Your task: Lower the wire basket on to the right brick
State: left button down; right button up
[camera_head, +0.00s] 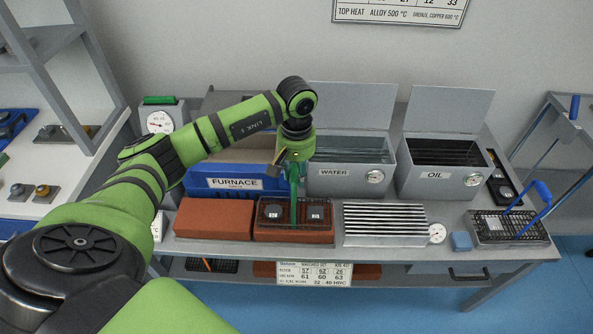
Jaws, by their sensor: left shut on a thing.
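My left gripper (293,168) points down over the front of the bench and is shut on the green handle (294,190) of a dark wire basket (294,214). The basket holds small dark blocks with pale labels, one on each side of the handle. It looks level and is at the top of the right brick (293,235). I cannot tell whether its underside touches the brick or hangs slightly above. The left brick (213,218) lies close beside it, red and bare. My right gripper is not in view.
Behind the bricks stand the blue furnace (235,182), the open water tank (345,178) and the open oil tank (440,180). A ribbed metal rack (384,222) is right of the right brick. Another basket with a blue handle (508,226) sits at the bench's right end.

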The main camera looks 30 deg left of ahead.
pick_arm(q)
jog(key=shift+w+f, duration=0.1)
jog(key=shift+f, duration=0.1)
jog(key=c, duration=0.8)
grip_release()
jog(key=shift+c, duration=0.2)
jog(key=shift+f, duration=0.1)
jog(key=shift+r, duration=0.5)
notch_tip(320, 180, up, 11)
jog(key=shift+r, duration=0.2)
